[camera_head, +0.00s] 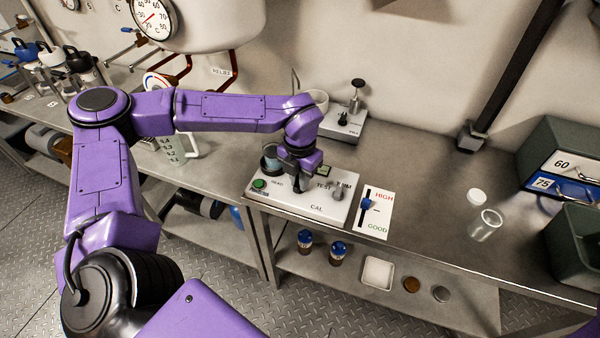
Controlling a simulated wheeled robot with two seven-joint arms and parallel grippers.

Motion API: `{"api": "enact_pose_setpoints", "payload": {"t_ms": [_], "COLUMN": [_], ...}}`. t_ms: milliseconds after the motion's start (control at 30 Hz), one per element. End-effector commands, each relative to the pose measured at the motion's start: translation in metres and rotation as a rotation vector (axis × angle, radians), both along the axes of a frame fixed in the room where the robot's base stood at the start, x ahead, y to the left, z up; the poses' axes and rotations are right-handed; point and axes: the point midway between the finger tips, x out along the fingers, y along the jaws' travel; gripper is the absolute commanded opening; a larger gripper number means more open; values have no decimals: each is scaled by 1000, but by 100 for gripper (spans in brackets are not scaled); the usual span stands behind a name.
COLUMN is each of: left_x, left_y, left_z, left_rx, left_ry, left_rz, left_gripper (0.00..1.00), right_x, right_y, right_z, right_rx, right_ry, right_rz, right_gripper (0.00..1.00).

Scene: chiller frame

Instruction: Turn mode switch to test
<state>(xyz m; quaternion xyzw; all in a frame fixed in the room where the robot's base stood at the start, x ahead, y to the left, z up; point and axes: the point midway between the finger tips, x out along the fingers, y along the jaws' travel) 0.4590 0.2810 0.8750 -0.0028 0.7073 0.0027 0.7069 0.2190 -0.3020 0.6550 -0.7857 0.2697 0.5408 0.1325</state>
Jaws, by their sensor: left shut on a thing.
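A light grey instrument box (275,200) sits at the front edge of the bench. Its face carries the labels READ, TEST and CAL, with a green button (259,184) at its left. My left gripper (303,187) reaches down onto the box between these labels and is shut on the mode switch there. The gripper hides the switch, so I cannot tell which label it points to. A small grey knob (338,194) stands to the right of the gripper. My right gripper is out of view.
A HIGH/GOOD card (375,213) with a blue marker lies right of the box. Behind stands another grey device (343,125). A clear jar (486,226) and a green bin (575,240) are at the right. The bench between card and jar is clear.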

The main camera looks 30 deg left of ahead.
Motion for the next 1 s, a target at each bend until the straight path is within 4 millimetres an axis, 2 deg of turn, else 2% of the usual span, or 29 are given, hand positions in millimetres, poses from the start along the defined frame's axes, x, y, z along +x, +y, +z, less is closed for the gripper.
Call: {"api": "enact_pose_setpoints", "payload": {"t_ms": [33, 500, 1000], "left_x": [0, 0, 1], "left_y": [0, 0, 0], "left_z": [7, 6, 3], "left_rx": [1, 1, 1], "left_ry": [0, 1, -2], "left_rz": [-40, -478, -772], "left_gripper": [0, 0, 0], "right_x": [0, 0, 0], "right_y": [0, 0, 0], "right_z": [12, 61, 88], "right_rx": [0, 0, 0], "right_ry": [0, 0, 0], "right_rz": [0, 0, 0], "right_gripper": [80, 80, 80]}}
